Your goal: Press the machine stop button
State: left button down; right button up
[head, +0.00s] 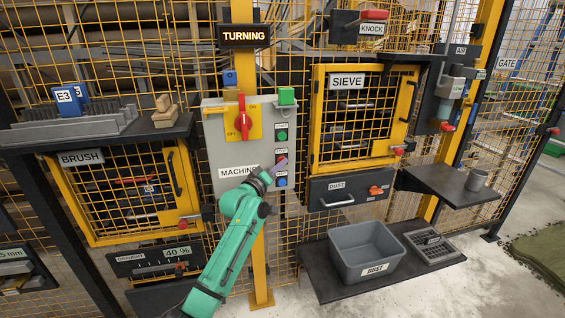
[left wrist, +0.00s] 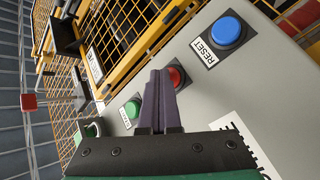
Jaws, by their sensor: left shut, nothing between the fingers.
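The machine panel (head: 226,155) is a grey box labelled MACHINE. Its right side has a column with a green button (head: 281,135), a red button (head: 281,154) and a blue button (head: 281,181). My left gripper (head: 279,166) is shut and empty, with its tips at the red button, partly covering it. In the left wrist view, the dark fingers (left wrist: 158,80) lie just beside the red button (left wrist: 178,76) and overlap its edge. I cannot tell whether they touch it. The blue button (left wrist: 226,30) is labelled RESET; the green one (left wrist: 133,108) is on the other side.
A red rotary switch (head: 242,118) on a yellow plate sits at the panel's upper left. A sign (head: 244,36) above reads TURNING. The SIEVE door (head: 362,117) stands right of the panel, the BRUSH door (head: 130,192) left. A grey dust bin (head: 366,252) sits low on the right.

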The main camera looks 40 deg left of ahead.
pick_arm(q)
jog(key=shift+s+d+p, duration=0.5)
jog(key=shift+d+p, duration=0.1)
jog(key=shift+p, duration=0.1)
jog(key=s+d+p, duration=0.1)
jog(key=d+p, duration=0.1)
jog(key=s+d+p, duration=0.1)
jog(key=d+p, duration=0.1)
jog(key=shift+s, duration=0.4)
jog(key=shift+f, duration=0.1)
dwell(0.4)
